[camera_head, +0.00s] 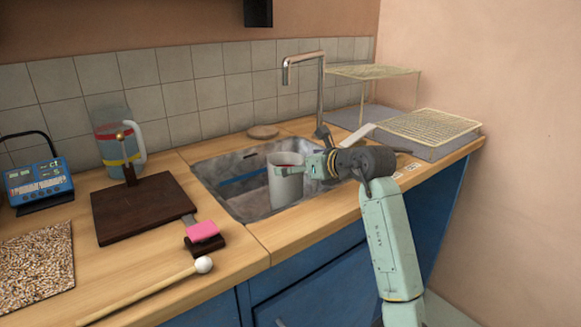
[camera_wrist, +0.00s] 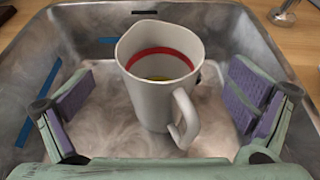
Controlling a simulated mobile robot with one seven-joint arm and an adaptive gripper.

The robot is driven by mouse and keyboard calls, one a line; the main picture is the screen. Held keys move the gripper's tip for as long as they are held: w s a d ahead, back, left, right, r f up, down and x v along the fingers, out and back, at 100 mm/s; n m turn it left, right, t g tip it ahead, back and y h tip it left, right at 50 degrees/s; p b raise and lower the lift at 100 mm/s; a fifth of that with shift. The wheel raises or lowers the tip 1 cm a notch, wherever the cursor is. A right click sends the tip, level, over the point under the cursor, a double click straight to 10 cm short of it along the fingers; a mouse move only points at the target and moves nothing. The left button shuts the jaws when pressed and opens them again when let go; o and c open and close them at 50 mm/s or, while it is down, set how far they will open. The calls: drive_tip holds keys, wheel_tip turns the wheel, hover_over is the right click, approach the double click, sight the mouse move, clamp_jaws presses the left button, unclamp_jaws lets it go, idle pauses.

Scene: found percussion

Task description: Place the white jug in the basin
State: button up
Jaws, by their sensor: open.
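The white jug (camera_head: 285,187) stands upright inside the metal basin (camera_head: 228,171). In the wrist view the white jug (camera_wrist: 151,100) shows a red band inside its rim, and its handle faces toward the camera and right. My gripper (camera_head: 300,172) reaches over the basin's right side to the jug. In the wrist view my gripper (camera_wrist: 160,110) is open, with one purple-padded finger on each side of the jug. There are gaps between both pads and the jug. The basin's wall (camera_wrist: 226,32) surrounds them.
A tall faucet (camera_head: 320,90) stands behind the basin. A wire rack (camera_head: 425,125) is at the right. On the left counter are a clear pitcher (camera_head: 107,150), a dark board (camera_head: 150,207), a pink sponge (camera_head: 203,231) and a white-headed mallet (camera_head: 204,265).

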drive_tip(key=v, duration=0.7)
drive_tip(key=shift+b, duration=0.4)
